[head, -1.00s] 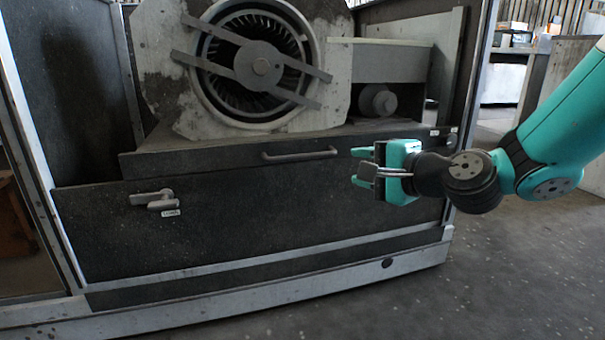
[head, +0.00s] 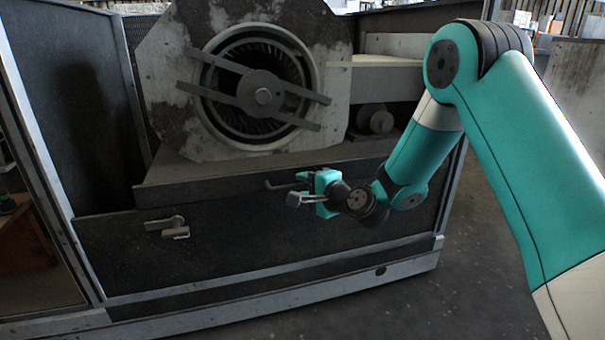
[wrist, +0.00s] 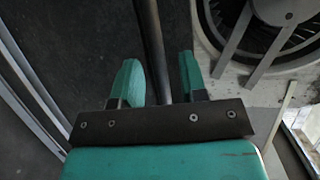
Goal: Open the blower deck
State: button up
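The blower deck (head: 200,172) is a dark shelf carrying the pale blower housing. Its grey bar handle (head: 274,186) is on the front face; only the left end shows, and my gripper hides the rest. My gripper (head: 298,188) is at the handle's right part, fingers pointing left, one above the other. In the wrist view, my gripper (wrist: 158,62) has its two green fingers apart, with a dark bar running between them. I cannot tell whether this bar is the handle or the deck's edge, or whether the fingers touch it. The deck looks pushed in.
A lever latch (head: 168,225) sits on the dark lower panel (head: 215,250), left of my gripper. A metal frame post (head: 55,185) stands at the left. Floor (head: 480,260) is open at the right.

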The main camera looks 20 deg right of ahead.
jog(key=shift+w+a+f, duration=0.15)
jog(key=shift+w+a, duration=0.15)
jog(key=shift+w, duration=0.35)
grip_shut()
jog(key=shift+s, duration=0.15)
